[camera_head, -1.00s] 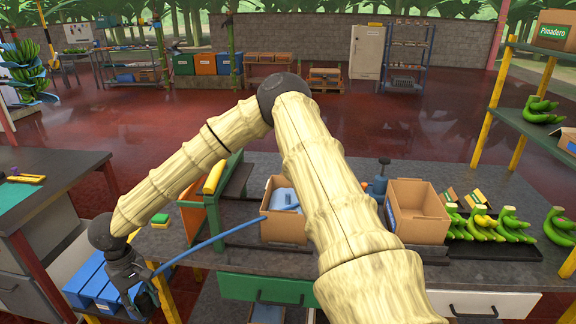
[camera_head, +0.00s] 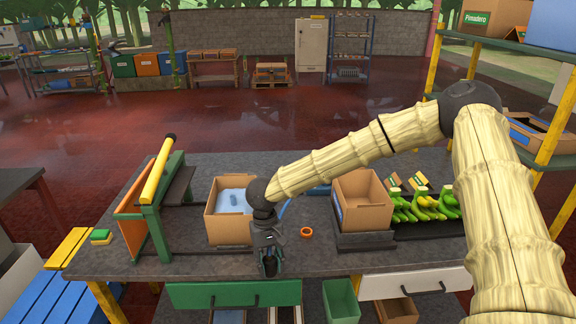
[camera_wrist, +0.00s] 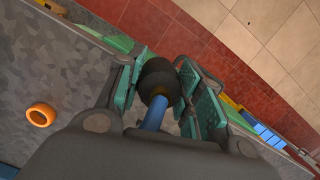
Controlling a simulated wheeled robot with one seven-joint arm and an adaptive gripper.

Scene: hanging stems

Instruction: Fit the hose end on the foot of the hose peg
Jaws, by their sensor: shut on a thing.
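My gripper (camera_head: 270,264) hangs over the front edge of the workbench, above the green drawer. In the wrist view, its teal-padded fingers (camera_wrist: 166,88) are closed around a black hose end (camera_wrist: 156,74). The blue hose (camera_wrist: 152,116) runs from that end back toward the wrist. In the head view, a piece of blue hose (camera_head: 320,189) shows between my arm and the right cardboard box. I cannot make out the hose peg or its foot in either current view; my arm covers part of the bench behind the boxes.
The workbench (camera_head: 190,262) carries an orange ring (camera_head: 306,232) right of my gripper. Behind stand an open cardboard box (camera_head: 228,232) with blue contents and another open box (camera_head: 366,216). A green-and-orange frame (camera_head: 148,215) stands left.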

